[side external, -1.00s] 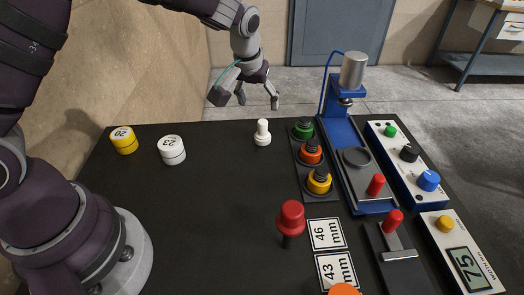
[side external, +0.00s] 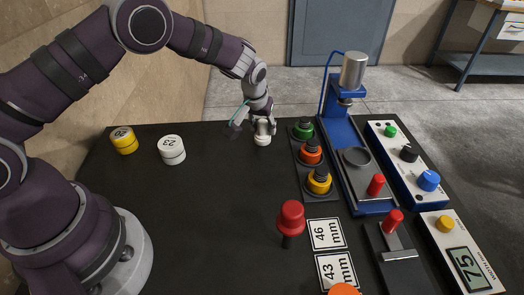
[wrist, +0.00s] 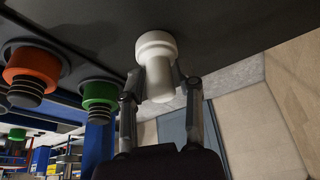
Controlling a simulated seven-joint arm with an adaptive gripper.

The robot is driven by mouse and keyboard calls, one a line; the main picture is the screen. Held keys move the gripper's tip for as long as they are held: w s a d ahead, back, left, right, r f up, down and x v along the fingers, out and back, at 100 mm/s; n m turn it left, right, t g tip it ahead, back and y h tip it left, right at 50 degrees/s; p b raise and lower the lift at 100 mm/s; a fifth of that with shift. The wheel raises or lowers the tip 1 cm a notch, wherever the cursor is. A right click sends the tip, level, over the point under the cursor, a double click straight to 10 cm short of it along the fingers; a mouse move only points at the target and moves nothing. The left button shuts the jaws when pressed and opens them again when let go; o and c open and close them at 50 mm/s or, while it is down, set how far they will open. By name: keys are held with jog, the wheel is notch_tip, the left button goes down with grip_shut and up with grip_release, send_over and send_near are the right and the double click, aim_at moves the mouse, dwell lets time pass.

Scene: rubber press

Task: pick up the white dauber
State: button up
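The white dauber (side external: 262,140) stands upright on the black table near its far edge. In the wrist view the dauber (wrist: 157,48) shows its wide round base against the table and its narrower handle between my fingers. My gripper (side external: 262,126) is down over the dauber from above, and its fingers hide much of the handle in the side view. In the wrist view my gripper (wrist: 159,78) has one finger on each side of the handle, and both fingertips look pressed against it. No gap shows under the base.
A rack with green (side external: 303,129), orange (side external: 311,151) and yellow (side external: 319,182) knobbed pieces stands just right of the dauber. The blue press (side external: 345,120) is beyond it. White (side external: 171,151) and yellow (side external: 124,141) round pieces sit to the left. The table's middle is clear.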

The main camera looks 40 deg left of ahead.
grip_shut()
